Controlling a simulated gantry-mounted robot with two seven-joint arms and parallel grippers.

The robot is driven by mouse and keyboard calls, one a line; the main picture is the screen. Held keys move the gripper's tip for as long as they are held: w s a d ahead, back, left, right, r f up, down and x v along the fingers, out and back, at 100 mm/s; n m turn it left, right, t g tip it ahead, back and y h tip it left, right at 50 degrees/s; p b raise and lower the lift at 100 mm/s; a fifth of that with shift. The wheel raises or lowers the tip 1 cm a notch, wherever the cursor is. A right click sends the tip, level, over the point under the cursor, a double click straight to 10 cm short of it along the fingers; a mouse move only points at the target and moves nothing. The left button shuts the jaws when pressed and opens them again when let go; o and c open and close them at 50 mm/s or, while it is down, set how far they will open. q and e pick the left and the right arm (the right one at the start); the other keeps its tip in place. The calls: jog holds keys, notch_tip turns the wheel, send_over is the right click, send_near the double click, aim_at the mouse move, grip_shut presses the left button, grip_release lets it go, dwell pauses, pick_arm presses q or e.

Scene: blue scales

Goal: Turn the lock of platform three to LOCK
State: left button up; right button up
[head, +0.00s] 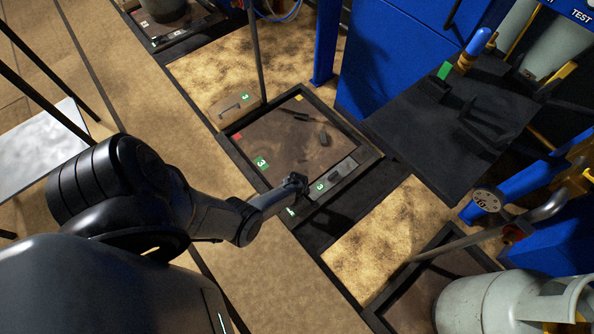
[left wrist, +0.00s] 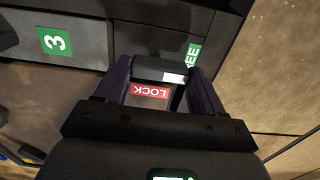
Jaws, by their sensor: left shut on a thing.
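Platform three (head: 285,140) is a brown plate in a dark frame, marked with green "3" labels. A grey panel (head: 336,178) with a "3" lies at its near right corner. My left gripper (head: 303,188) reaches down to the end of this panel. In the left wrist view my left gripper (left wrist: 161,82) is shut on the dark lock handle (left wrist: 155,68), which lies between its fingertips. A red LOCK label (left wrist: 150,91) shows between the fingers. A green FREE label (left wrist: 193,57) is partly hidden by the right finger. The handle's exact direction is hard to tell.
A thin post (head: 255,50) stands at the platform's far left corner. A black table (head: 455,125) and blue machinery (head: 385,65) stand to the right. A grey gas cylinder (head: 505,300) is at the lower right. The sandy floor at left is partly clear.

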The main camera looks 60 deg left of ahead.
pick_arm(q)
jog(key=shift+c, duration=0.8)
jog(key=shift+m, duration=0.3)
jog(key=m+p, duration=0.1)
jog(key=m, duration=0.1)
jog(key=shift+a+m, duration=0.15)
jog(key=shift+m, duration=0.15)
jog(key=m, duration=0.5)
jog(key=shift+a+m+p, duration=0.1)
jog(key=shift+m+p, duration=0.2)
jog(key=shift+p, duration=0.1)
jog(key=m, duration=0.3)
jog(key=shift+w+a+m, duration=0.1)
jog(key=shift+m, duration=0.2)
jog(key=m, duration=0.3)
jog(key=shift+w+m, duration=0.1)
jog(key=shift+m, duration=1.1)
